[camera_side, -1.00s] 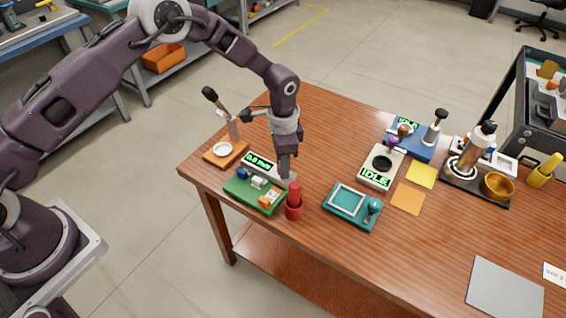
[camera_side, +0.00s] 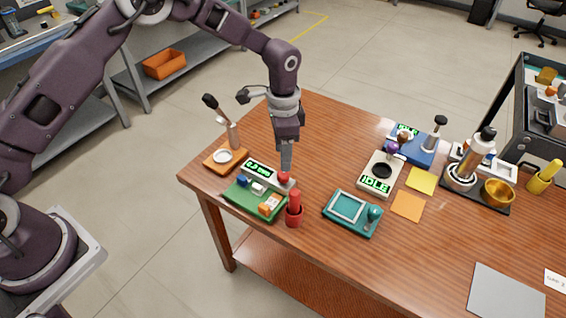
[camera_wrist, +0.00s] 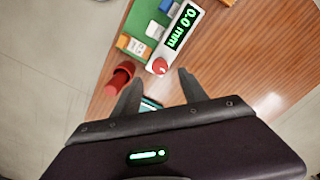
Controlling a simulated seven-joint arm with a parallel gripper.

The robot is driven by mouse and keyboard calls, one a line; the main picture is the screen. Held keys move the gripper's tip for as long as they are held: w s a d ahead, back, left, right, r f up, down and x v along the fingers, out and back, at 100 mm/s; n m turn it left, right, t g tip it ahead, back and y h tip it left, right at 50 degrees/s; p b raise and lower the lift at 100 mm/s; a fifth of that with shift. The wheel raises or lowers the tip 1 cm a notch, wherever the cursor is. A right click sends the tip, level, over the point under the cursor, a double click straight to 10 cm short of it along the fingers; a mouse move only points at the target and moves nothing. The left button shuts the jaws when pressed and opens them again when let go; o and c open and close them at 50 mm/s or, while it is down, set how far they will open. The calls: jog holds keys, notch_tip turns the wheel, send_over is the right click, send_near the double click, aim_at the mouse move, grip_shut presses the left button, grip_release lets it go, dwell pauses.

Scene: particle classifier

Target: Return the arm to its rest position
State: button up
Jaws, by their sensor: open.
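My gripper (camera_side: 286,165) points down above the left part of the wooden table, close over a grey device with a green display and a red knob (camera_side: 283,177). In the wrist view my gripper (camera_wrist: 156,88) has its two fingers apart with nothing between them. The grey device (camera_wrist: 180,28) reads 0.0 mm there, and its red knob lies just ahead of the fingertips. My arm is raised and bent, reaching over the table from the left.
A green tray (camera_side: 238,203) with small blocks adjoins the device. A red cylinder in a holder (camera_side: 294,210) stands in front. A teal tray (camera_side: 350,226), a white IDLE device (camera_side: 378,188) and a dark stand with a gold bowl (camera_side: 497,191) lie to the right. The front-middle tabletop is clear.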

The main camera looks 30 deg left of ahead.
jog(key=s+a+r+n+t, duration=0.1)
jog(key=s+a+r+n, duration=0.15)
jog(key=s+r, duration=0.4)
jog(key=s+a+r+n+t, duration=0.1)
jog(key=s+a+r, duration=0.2)
jog(key=r, duration=0.7)
jog(key=s+a+r+n+t, duration=0.15)
jog(key=s+r, duration=0.25)
jog(key=r, duration=0.4)
jog(key=s+a+n+t, duration=0.1)
jog(key=s+a+n, duration=0.1)
jog(key=s, duration=0.7)
jog(key=s+a+r+n+t, duration=0.1)
jog(key=s+n, duration=0.1)
jog(key=s, duration=0.8)
jog(key=shift+a, duration=0.4)
